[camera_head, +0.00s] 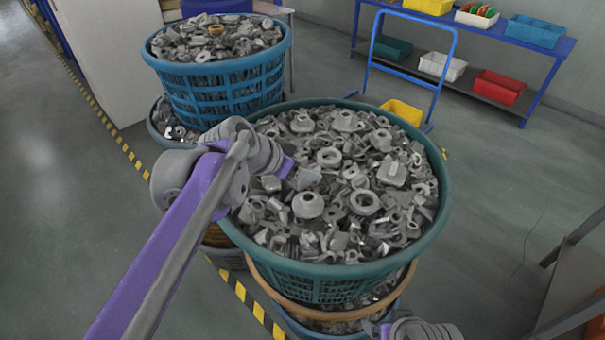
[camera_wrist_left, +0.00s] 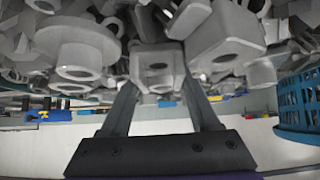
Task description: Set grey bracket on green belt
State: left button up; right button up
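Several grey metal parts fill the teal basket (camera_head: 445,200) in the head view, so I cannot tell which one the task means. My left arm reaches over its left side, with the hand's purple end low against the parts. Its fingers are hidden there. In the left wrist view my left gripper (camera_wrist_left: 163,85) has its two fingers apart, reaching in among the parts. A grey bracket with a round hole (camera_wrist_left: 157,58) shows between them; contact is unclear. Another grey bracket (camera_wrist_left: 225,40) is beside it. No green belt is in sight.
A blue basket (camera_head: 225,100) of grey parts stands behind on the left. A blue trolley frame (camera_head: 405,60) and a blue shelf with bins (camera_head: 500,87) stand at the back. A grey structure (camera_head: 575,285) edges the right side.

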pick_arm(q)
grip_shut()
